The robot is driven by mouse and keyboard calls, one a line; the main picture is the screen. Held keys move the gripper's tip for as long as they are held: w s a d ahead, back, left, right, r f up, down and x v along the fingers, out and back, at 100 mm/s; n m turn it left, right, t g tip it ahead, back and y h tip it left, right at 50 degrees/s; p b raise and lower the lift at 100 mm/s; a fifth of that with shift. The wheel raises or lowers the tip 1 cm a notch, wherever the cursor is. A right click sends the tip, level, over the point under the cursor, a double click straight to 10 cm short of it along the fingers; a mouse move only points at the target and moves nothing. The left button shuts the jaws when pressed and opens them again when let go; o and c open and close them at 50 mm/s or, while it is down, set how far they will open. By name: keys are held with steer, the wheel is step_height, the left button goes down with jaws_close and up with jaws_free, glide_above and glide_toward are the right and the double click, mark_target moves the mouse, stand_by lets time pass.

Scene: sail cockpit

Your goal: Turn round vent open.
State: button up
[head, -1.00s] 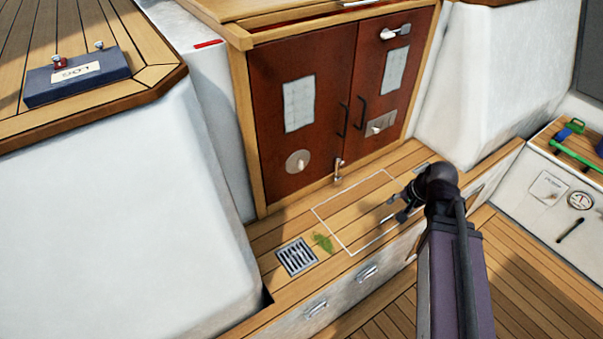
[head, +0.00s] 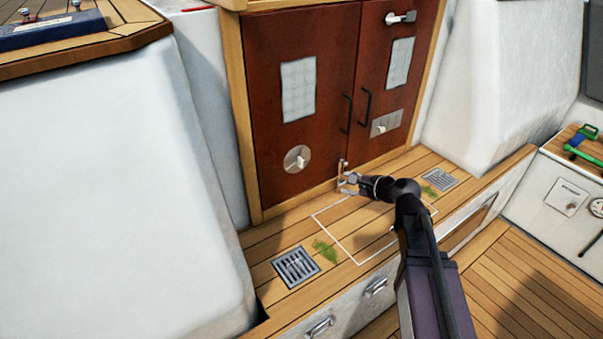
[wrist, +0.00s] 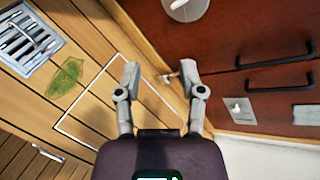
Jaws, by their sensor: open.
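The round vent (head: 297,159) is a pale metal disc with a small raised knob, low on the left red-brown door (head: 285,110). It also shows, cut off by the top edge, in the wrist view (wrist: 187,8). My gripper (head: 345,186) is open and empty, just above the wooden ledge near the foot of the doors. It is to the right of the vent and lower, apart from it. In the wrist view the two fingers of my gripper (wrist: 164,80) are spread, with a small door-foot fitting (wrist: 168,78) showing between and beyond them.
The right door carries a rectangular slider plate (head: 387,124) and a latch (head: 400,17); dark handles (head: 366,106) stand out at the middle. Two drain grates (head: 297,267) and green leaves (head: 326,251) lie on the ledge. A white moulded wall (head: 110,190) rises at left.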

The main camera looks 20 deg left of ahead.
mark_target(303, 162)
steer(key=w+a+f+m+t+y+b, duration=0.3)
steer(key=w+a+f+m+t+b, duration=0.1)
steer(key=m+b, duration=0.8)
steer(key=w+a+f+b, duration=0.1)
steer(key=a+f, duration=0.1)
steer(key=a, duration=0.1)
steer(key=shift+w+a+f+t, duration=0.15)
steer(key=shift+a+f+t, duration=0.25)
steer(key=shift+w+a, duration=0.1)
steer(key=shift+x, duration=6.75)
steer(key=shift+c, duration=0.2)
jaws_close()
